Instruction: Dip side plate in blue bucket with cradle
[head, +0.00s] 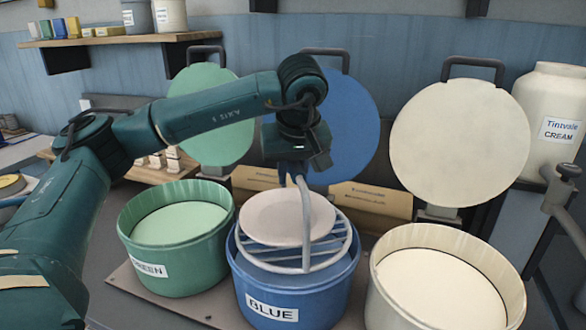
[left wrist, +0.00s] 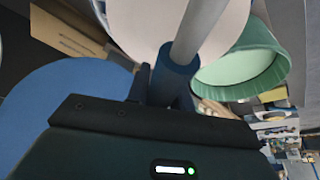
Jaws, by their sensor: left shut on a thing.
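My left gripper (head: 294,178) is shut on the handle of the grey cradle (head: 305,228), above the blue bucket (head: 290,290). The pale pinkish side plate (head: 288,217) lies on the cradle's round wire rack. The rack is at about the height of the bucket's rim and within its opening; whether it touches the rim or the glaze I cannot tell. In the left wrist view the cradle's bar (left wrist: 200,30) runs up from the blue grip (left wrist: 174,78) between my fingers, with the plate (left wrist: 140,25) behind it. My right gripper is not in view.
The green bucket (head: 172,262) stands close on the left and the cream bucket (head: 385,285) on the right. Round green (head: 207,135), blue (head: 352,130) and cream (head: 460,140) lids stand upright behind. A cream jar (head: 550,105) is at the far right.

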